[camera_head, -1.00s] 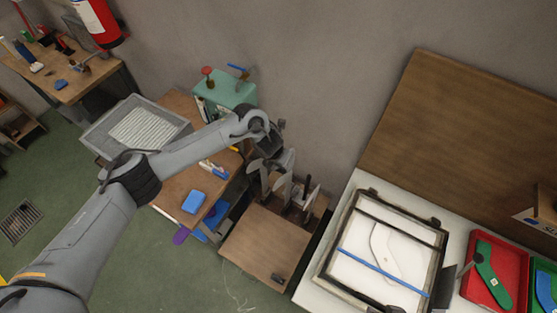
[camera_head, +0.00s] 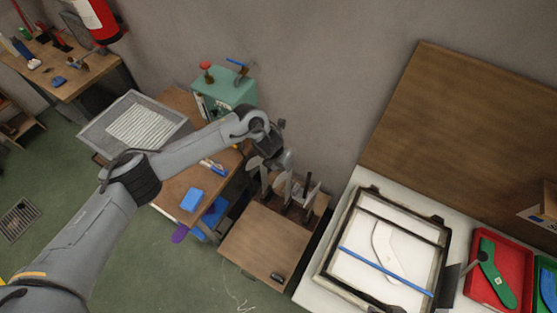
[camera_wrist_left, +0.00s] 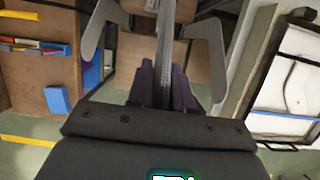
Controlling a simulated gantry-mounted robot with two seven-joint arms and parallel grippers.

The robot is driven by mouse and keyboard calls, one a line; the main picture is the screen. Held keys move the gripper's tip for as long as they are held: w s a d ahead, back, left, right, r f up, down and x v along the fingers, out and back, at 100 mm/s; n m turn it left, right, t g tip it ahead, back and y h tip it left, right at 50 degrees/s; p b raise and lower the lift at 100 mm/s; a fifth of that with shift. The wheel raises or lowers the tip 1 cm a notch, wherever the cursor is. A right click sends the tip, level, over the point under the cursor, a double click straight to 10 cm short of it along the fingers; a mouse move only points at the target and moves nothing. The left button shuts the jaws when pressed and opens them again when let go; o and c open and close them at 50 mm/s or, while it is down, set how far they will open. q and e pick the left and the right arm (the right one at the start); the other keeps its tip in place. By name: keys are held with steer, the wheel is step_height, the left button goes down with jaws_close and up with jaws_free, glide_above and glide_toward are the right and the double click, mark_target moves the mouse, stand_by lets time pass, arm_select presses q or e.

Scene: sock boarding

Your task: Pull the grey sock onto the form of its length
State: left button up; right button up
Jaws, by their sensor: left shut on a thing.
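My left gripper (camera_head: 270,152) is above the stand of upright forms at the end of the brown table. In the left wrist view its two dark fingers (camera_wrist_left: 164,88) are closed on a grey ribbed strip, which looks like the grey sock (camera_wrist_left: 165,50). The strip runs away from the fingers between two pale forms, a left form (camera_wrist_left: 96,32) and a right form (camera_wrist_left: 207,45). Whether a form is inside the strip is hidden. In the head view the forms (camera_head: 289,187) stand just below the gripper, which partly hides them. My right gripper is not in view.
A brown board (camera_head: 262,243) lies in front of the forms. A grey bin (camera_head: 97,138), a green box (camera_head: 226,92) and a blue block (camera_head: 191,200) are to the left. A framed screen (camera_head: 357,285) and a red tray (camera_head: 478,287) are to the right.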

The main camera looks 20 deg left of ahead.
mark_target(279, 180)
arm_select(q)
steer(key=shift+f+b, duration=0.7)
steer(key=shift+f, duration=0.2)
steer(key=shift+f+b, duration=0.8)
steer(key=shift+f, duration=0.15)
steer(key=shift+f+b, duration=0.8)
steer(key=shift+f, duration=0.15)
steer(key=shift+f+b, duration=0.9)
steer(key=shift+f, duration=0.15)
steer(key=shift+f+b, duration=1.15)
steer(key=shift+f, duration=0.15)
steer(key=shift+f+b, duration=0.45)
steer(key=shift+f, duration=0.1)
steer(key=shift+f+b, duration=1.05)
steer(key=shift+f, duration=0.15)
steer(key=o, duration=0.9)
